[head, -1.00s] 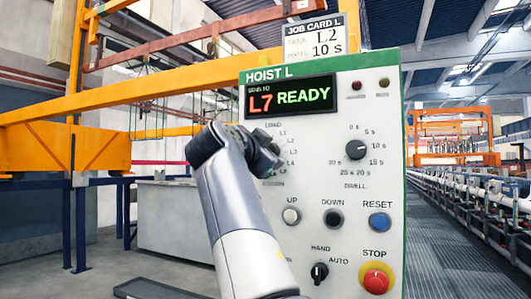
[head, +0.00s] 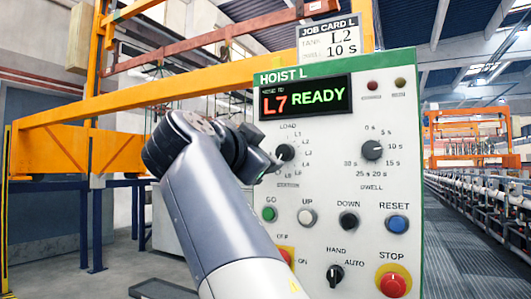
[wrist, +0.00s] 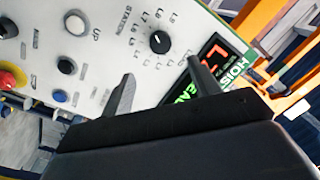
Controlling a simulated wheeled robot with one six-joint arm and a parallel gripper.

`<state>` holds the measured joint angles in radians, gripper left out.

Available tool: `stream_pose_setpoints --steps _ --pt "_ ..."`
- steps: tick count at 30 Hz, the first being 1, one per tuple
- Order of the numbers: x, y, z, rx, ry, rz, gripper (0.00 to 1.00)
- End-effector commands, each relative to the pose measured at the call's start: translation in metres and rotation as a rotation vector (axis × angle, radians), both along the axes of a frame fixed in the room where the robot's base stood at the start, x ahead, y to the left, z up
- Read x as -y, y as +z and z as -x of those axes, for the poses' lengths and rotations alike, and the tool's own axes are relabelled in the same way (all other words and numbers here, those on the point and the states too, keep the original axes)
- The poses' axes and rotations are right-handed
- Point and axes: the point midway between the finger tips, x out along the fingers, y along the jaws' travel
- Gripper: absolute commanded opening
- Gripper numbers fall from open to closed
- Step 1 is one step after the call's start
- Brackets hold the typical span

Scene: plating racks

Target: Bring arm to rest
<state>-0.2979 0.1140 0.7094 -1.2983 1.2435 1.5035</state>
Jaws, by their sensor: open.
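My gripper (head: 262,165) is in front of the left part of the Hoist L panel (head: 325,180), close to the load-station knob (head: 285,152). In the wrist view my gripper (wrist: 161,82) has its two fingers apart with nothing between them. The station knob (wrist: 159,42) shows beyond the fingertips, clear of them. The display (head: 305,97) reads L7 READY in red and green. The job card (head: 328,43) above reads L2 and 10 s. The dwell knob (head: 373,150) seems to point towards 10 s.
The panel also bears a green GO button (head: 269,214), UP button (head: 306,217), DOWN button (head: 348,220), blue RESET button (head: 397,224), hand/auto switch (head: 335,275) and red STOP button (head: 393,284). An orange beam (head: 160,92) runs behind.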

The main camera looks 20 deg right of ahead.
Motion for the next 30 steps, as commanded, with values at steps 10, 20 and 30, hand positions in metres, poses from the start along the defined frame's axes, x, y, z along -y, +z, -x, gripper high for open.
stream_pose_setpoints --steps 10,20,30 --pt "-0.001 0.000 0.001 0.000 0.000 0.000 0.58" --pt "0.018 0.000 -0.015 0.000 -0.005 0.000 0.58" --pt "0.060 0.003 -0.051 0.001 -0.005 -0.001 0.58"
